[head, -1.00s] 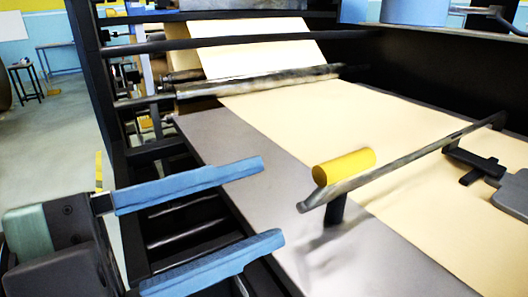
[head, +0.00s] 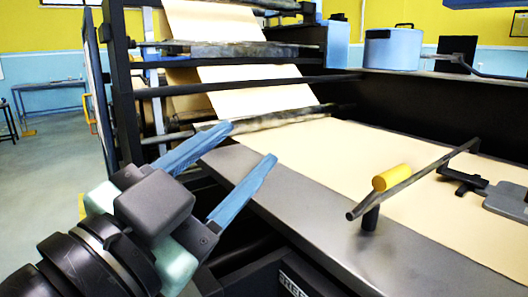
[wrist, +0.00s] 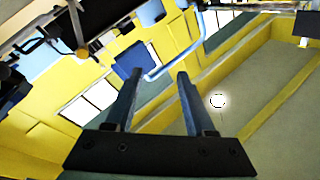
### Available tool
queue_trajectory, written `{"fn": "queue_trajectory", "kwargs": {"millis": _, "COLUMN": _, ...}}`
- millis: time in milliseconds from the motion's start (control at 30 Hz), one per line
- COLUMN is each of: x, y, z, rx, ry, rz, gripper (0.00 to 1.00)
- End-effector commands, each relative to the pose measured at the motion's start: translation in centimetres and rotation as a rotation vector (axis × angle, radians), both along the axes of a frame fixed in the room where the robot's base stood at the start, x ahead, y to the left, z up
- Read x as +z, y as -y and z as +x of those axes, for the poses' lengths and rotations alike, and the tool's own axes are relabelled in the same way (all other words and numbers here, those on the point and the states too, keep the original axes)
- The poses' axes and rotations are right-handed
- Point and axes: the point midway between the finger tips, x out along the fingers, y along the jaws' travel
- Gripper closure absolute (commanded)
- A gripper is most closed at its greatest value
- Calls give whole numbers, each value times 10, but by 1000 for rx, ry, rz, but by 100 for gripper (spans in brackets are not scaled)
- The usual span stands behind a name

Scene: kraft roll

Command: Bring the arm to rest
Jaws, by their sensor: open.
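My gripper (head: 236,160) is at the left of the head view, with two blue fingers spread apart and nothing between them. It points up and away toward the machine frame, beside the left edge of the grey table (head: 240,166). In the wrist view my gripper (wrist: 155,85) also shows open and empty, with yellow walls and floor beyond it, tilted.
The machine's black frame rails (head: 240,86) stand close beyond my gripper. A blue pot (head: 392,49) stands on the ledge at the back right. A dark grey tool (head: 505,198) lies on the paper at the right. Open floor (head: 45,170) lies at the left.

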Motion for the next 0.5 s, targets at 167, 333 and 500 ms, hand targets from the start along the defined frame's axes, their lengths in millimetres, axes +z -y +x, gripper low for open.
{"fn": "queue_trajectory", "kwargs": {"millis": 167, "x": 37, "y": 10, "z": 13, "rx": 147, "ry": 79, "rz": -247, "gripper": 45}}
{"fn": "queue_trajectory", "kwargs": {"millis": 333, "x": 77, "y": 17, "z": -4, "rx": 220, "ry": 236, "rz": -453, "gripper": 45}}
{"fn": "queue_trajectory", "kwargs": {"millis": 500, "x": 112, "y": 30, "z": -41, "rx": 216, "ry": 421, "rz": -605, "gripper": 45}}
